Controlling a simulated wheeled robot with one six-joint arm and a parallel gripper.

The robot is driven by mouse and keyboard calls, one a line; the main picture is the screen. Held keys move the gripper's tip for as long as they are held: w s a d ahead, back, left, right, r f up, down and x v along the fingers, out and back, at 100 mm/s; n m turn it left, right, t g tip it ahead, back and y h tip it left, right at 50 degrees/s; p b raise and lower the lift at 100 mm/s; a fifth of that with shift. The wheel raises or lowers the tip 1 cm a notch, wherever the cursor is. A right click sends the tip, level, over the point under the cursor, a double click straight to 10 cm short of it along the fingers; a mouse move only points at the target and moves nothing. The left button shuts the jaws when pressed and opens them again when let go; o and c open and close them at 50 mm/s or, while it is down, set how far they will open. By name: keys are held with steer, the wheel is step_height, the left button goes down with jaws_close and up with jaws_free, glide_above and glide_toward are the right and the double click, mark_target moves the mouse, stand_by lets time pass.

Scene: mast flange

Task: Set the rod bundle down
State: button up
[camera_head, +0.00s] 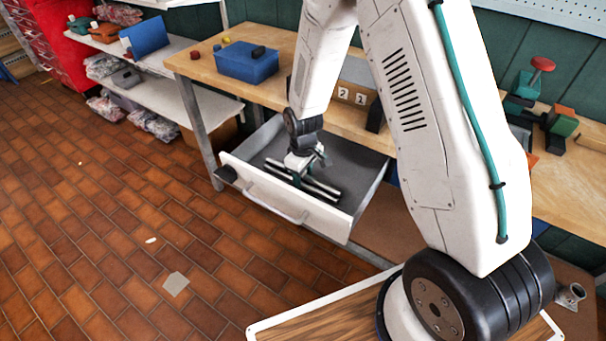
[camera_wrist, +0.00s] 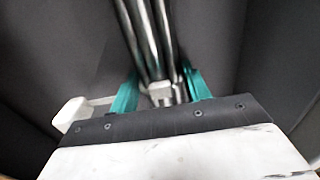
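The rod bundle (camera_head: 316,187), several shiny metal rods side by side, is in the open drawer (camera_head: 268,201) under the workbench. My gripper (camera_head: 307,176) reaches down into the drawer at the bundle. In the wrist view the rods (camera_wrist: 150,40) run away from the gripper over the dark grey drawer floor. The teal fingers of my gripper (camera_wrist: 158,90) stand on both sides of the rods' near end, around a pale block-shaped piece. Small gaps seem to show beside the rods, and the view is blurred, so I cannot tell whether the fingers press on them or whether the rods touch the floor.
The drawer walls stand close around my gripper. On the wooden workbench (camera_head: 200,64) are a blue bin (camera_head: 246,66) and number blocks (camera_head: 351,96). A vise with a red knob (camera_head: 541,64) is at right. Shelves (camera_head: 170,72) stand at left. The brick floor in front is mostly clear.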

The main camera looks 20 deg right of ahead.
steer(key=o, duration=0.4)
step_height(320, 180, up, 13)
steer(key=s+d+r+m, duration=0.1)
steer(key=s+r+m, duration=0.1)
steer(key=s+r, duration=0.5)
steer(key=s+d+r+m, duration=0.1)
steer(key=s+r, duration=0.3)
steer(key=r, duration=0.5)
steer(key=s+r+m, duration=0.1)
steer(key=s+r, duration=0.1)
steer(key=s, duration=0.4)
steer(key=s+d+r+m, duration=0.1)
steer(key=s+r, duration=0.2)
steer(key=s, duration=0.3)
steer(key=s+d+r+m+t, duration=0.1)
steer(key=s+r+m, duration=0.1)
steer(key=s, duration=0.4)
steer(key=shift+s+r, duration=0.3)
